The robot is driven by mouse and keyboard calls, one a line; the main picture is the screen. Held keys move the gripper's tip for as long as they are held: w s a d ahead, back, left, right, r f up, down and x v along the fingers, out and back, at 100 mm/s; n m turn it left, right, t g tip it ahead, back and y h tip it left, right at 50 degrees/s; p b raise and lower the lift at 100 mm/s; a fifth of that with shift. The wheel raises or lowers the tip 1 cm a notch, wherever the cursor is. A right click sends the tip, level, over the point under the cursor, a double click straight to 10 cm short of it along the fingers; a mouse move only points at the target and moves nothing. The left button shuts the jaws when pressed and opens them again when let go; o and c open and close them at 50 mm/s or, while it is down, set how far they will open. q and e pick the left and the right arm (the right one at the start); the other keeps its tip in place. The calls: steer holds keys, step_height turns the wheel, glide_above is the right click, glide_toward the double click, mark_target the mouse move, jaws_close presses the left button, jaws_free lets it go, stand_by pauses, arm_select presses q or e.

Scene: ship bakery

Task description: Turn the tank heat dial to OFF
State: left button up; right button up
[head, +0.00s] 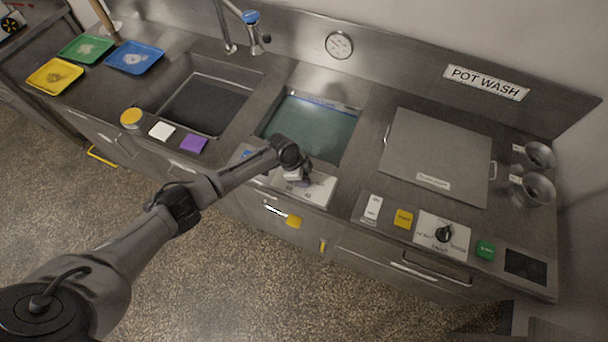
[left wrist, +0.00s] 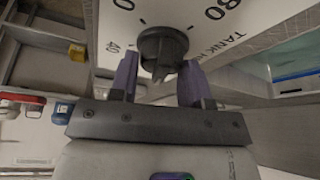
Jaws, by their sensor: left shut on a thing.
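The tank heat dial (left wrist: 162,46) is a black knob on a white panel, seen close up in the left wrist view. The panel carries the numbers 40 and 80 and part of the word TANK; I cannot read an OFF mark. My left gripper (left wrist: 160,70) has its two purple fingers on either side of the knob and is shut on it. In the head view my left gripper (head: 303,181) is over the white panel (head: 319,191) in front of the water-filled tank (head: 310,128) and hides the dial. My right gripper is not in view.
Another black knob (head: 444,233) sits on a white panel at the right, between yellow (head: 403,219) and green (head: 485,250) blocks. A grey lid (head: 435,150) lies right of the tank. An empty sink (head: 208,104) is left of it, with a tap (head: 257,45) behind.

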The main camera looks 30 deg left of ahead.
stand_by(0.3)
arm_select(q)
steer(key=o, duration=0.9)
steer(key=shift+r, duration=0.1)
steer(key=shift+a+r, duration=0.15)
steer(key=shift+r, duration=0.15)
steer(key=v, duration=1.3)
steer(key=shift+s, duration=0.1)
